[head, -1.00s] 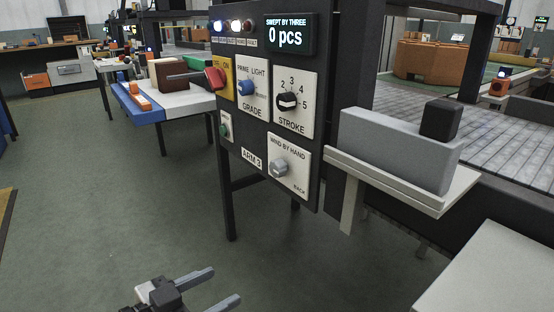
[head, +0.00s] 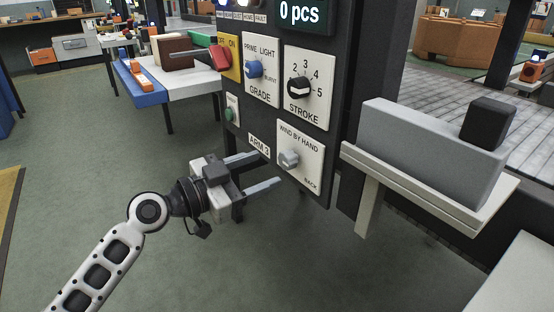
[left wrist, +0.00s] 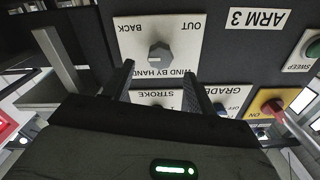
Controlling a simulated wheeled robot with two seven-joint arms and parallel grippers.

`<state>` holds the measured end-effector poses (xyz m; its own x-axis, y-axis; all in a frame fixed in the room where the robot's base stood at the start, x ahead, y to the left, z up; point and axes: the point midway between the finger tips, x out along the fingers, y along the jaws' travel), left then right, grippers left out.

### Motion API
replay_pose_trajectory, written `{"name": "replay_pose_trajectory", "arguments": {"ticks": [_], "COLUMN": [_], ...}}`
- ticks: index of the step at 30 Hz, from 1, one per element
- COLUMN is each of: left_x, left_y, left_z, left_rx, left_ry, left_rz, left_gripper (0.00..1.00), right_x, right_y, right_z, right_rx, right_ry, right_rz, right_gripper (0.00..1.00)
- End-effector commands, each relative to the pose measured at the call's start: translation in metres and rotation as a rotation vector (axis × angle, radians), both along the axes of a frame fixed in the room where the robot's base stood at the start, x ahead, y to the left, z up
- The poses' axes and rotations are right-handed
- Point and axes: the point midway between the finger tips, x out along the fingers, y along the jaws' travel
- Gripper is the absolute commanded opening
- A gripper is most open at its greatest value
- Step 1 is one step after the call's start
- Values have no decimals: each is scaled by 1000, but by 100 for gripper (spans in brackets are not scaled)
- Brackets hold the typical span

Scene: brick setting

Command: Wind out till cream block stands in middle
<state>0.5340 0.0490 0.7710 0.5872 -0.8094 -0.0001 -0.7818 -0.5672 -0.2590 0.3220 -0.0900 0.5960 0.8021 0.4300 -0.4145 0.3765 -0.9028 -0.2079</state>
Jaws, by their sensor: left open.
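The wind-by-hand knob (head: 289,159) is a grey knob on a cream plate, low on the dark ARM 3 panel (head: 262,125). The wrist view shows this knob (left wrist: 160,54) with OUT and BACK labels, upside down. My left gripper (head: 268,168) is open and empty, its fingers pointing at the plate. In the wrist view the knob shows between and beyond the fingertips (left wrist: 158,72); contact is not visible. I cannot make out a cream block. A long grey block (head: 425,138) with a small black block (head: 487,122) sits on the right shelf. My right gripper is not in view.
A red lever (head: 220,57), blue GRADE knob (head: 254,69), black STROKE knob (head: 299,87) and green SWEEP button (head: 230,115) share the panel. The pale shelf (head: 375,172) juts out at right. Floor at left is clear.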

Motion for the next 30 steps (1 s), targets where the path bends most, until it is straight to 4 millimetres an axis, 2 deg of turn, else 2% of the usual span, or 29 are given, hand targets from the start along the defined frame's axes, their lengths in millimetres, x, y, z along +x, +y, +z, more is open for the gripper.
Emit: {"name": "replay_pose_trajectory", "arguments": {"ticks": [3, 9, 20, 25, 30], "left_x": [13, 26, 28, 28, 28], "left_y": [-19, -35, -39, -39, -38], "left_z": [2, 0, 0, 0, -1], "left_rx": [-3, -1, 0, 0, -1], "left_ry": [-1, -1, -1, 0, 1], "left_rz": [0, 1, 1, 1, 1], "left_gripper": [57, 57, 57, 12, 12], "right_x": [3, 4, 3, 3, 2], "right_y": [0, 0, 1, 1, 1], "right_z": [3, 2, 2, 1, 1], "right_rx": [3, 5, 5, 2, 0], "right_ry": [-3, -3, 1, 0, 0], "right_rz": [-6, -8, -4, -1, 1], "right_gripper": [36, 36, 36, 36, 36]}}
